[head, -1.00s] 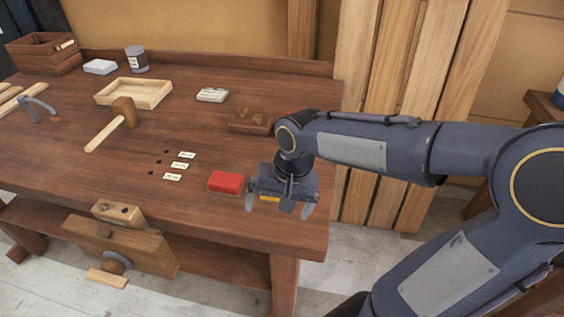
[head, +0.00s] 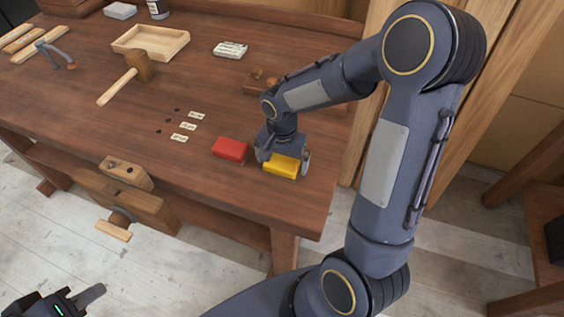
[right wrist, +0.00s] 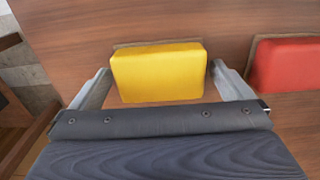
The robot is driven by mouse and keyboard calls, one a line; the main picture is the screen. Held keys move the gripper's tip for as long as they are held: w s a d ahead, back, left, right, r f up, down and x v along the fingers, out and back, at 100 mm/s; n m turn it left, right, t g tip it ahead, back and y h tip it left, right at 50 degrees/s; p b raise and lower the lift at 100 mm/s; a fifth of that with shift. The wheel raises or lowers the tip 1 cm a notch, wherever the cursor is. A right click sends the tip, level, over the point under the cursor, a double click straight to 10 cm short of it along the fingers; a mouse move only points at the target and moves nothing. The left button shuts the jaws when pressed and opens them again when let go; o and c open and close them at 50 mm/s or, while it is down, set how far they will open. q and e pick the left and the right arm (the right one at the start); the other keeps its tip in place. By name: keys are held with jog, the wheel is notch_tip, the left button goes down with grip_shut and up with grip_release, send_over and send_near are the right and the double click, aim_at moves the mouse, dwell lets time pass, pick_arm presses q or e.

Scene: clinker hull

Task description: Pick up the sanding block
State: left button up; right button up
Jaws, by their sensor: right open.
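A yellow block (head: 281,166) with a thin tan layer along its edge lies on the workbench near its right front corner. It also shows in the right wrist view (right wrist: 158,72). A similar red block (head: 230,149) lies just left of it and shows at the right in the wrist view (right wrist: 281,65). I cannot tell which is meant by the sanding block. My right gripper (head: 284,160) is open, with one finger on each side of the yellow block and small gaps between. My left gripper (head: 82,299) is partly in view at the bottom left, away from the bench.
The workbench (head: 195,85) holds a mallet (head: 137,72), a shallow wooden tray (head: 150,53), a white labelled box (head: 230,49), a wooden plane-like tool (head: 262,84) and several small labels left of the red block. A wooden vise (head: 140,205) juts from the front edge.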

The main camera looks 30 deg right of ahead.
jog(key=shift+f, duration=0.2)
jog(key=c, duration=0.8)
jog(key=shift+c, duration=0.2)
jog(key=shift+r, duration=0.1)
jog(key=shift+r, duration=0.55)
jog(key=s+a+r+b, duration=0.2)
jog(key=s+a+r, duration=0.7)
jog(key=a+r, duration=0.1)
jog(key=shift+s+a+r+b, duration=0.15)
jog(key=shift+s+r+b, duration=0.15)
jog(key=shift+r, duration=0.6)
